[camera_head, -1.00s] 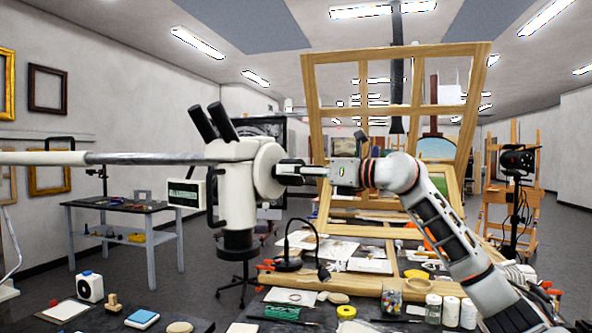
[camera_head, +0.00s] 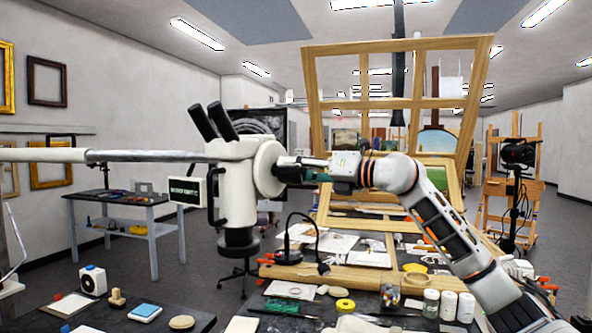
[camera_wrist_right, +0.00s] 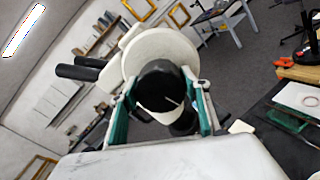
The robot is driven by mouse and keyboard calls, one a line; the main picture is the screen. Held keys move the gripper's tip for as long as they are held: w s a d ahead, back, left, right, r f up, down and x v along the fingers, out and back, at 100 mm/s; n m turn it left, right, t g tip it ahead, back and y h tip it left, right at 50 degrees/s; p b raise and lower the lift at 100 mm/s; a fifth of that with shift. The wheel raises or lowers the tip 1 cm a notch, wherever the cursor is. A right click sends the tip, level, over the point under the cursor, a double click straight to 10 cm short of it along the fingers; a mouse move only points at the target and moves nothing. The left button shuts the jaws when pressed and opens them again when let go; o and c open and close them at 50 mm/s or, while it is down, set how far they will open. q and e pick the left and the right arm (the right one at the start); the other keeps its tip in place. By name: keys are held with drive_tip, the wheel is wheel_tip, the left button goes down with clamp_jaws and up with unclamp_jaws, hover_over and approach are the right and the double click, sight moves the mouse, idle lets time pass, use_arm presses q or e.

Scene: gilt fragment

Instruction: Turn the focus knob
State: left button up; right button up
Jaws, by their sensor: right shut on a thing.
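The white microscope head (camera_head: 236,190) with two black eyepieces hangs on a boom (camera_head: 130,155) that comes in from the left. The black focus knob (camera_wrist_right: 160,82) sticks out from a round white disc on the microscope's side, and has a white mark on its face. My right gripper (camera_head: 290,172) reaches it from the right and is shut on the knob. In the right wrist view, its teal-lined fingers stand on both sides of the knob. The fingertips' contact is partly hidden by the knob. My left gripper is not in view.
A small display box (camera_head: 185,191) stands left of the microscope. Below is a dark worktable with jars (camera_head: 431,303), a yellow tape roll (camera_head: 345,306) and a blue pad (camera_head: 145,312). A large wooden frame (camera_head: 318,120) rises behind my right arm.

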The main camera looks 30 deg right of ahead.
drive_tip(key=shift+r, duration=0.1)
drive_tip(key=o, duration=1.1)
drive_tip(key=shift+s, duration=0.1)
drive_tip(key=v, duration=1.1)
drive_tip(key=shift+s+d, duration=0.2)
drive_tip(key=shift+s, duration=0.15)
idle(0.9)
